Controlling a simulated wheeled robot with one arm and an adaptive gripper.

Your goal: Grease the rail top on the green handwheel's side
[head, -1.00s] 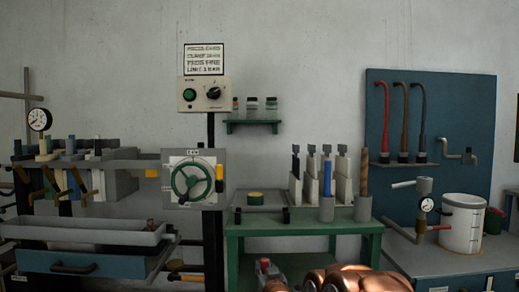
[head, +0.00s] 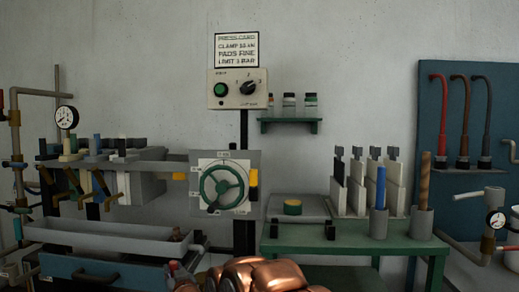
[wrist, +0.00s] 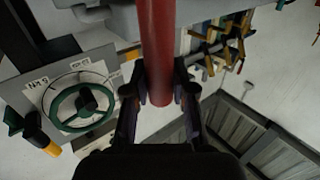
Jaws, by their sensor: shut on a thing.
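The green handwheel (head: 222,187) sits on a grey plate at the right end of the plate stack. A grey rail (head: 135,168) runs left from it, past hanging plates with brown handles (head: 97,185). The wheel also shows at the left of the wrist view (wrist: 84,103). My gripper (wrist: 160,92) is shut on a red rod (wrist: 158,40), with open space around its lower end. In the head view a small red piece (head: 174,267), probably the rod, shows low beside my copper arm. I cannot see grease on the rail.
A grey trough (head: 100,234) lies below the plates, above a blue drawer (head: 80,270). A control box (head: 238,89) hangs above the wheel.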

